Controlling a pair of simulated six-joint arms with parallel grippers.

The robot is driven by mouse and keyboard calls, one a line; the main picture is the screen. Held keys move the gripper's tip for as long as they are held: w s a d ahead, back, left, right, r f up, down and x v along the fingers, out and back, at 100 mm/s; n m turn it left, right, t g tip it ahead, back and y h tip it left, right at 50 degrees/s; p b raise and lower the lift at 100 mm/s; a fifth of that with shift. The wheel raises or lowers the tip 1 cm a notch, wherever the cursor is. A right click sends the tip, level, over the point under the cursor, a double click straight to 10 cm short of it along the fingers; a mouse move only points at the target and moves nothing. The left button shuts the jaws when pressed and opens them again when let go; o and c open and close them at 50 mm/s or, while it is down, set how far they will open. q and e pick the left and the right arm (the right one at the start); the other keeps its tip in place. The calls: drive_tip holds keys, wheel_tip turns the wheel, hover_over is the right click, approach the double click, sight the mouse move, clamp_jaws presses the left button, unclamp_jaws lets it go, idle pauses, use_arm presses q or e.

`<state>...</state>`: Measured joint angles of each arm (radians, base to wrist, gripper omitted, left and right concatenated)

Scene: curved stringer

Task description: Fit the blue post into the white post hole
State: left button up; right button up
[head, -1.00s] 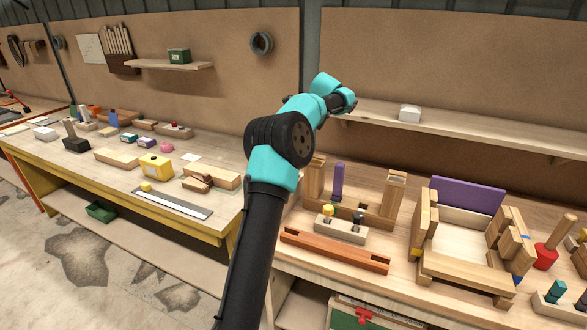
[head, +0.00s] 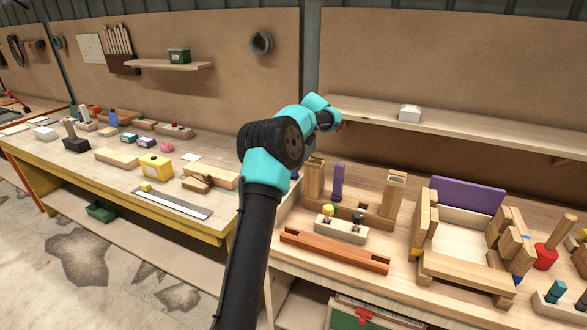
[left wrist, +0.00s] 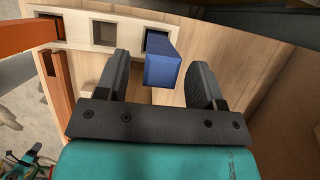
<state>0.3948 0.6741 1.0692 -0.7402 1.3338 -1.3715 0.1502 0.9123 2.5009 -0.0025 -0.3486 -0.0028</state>
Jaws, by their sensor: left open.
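In the left wrist view a blue post (left wrist: 161,63) stands in or over a dark square hole at the right of a pale wooden block (left wrist: 72,28); its lower end is not clear. My left gripper (left wrist: 160,85) is open, with one finger on each side of the post and a gap to both. Another hole (left wrist: 44,29) at the left looks brown inside. In the head view my left arm hides the gripper, and the blue post cannot be made out.
In the head view a purple upright (head: 338,182) and wooden posts stand on the right bench, near a low pale block (head: 341,231) with pegs. A long orange-brown bar (head: 335,250) lies at the front. A shelf (head: 460,127) runs along the wall behind.

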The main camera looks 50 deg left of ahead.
use_arm(q)
drive_tip(key=shift+x, duration=1)
clamp_jaws()
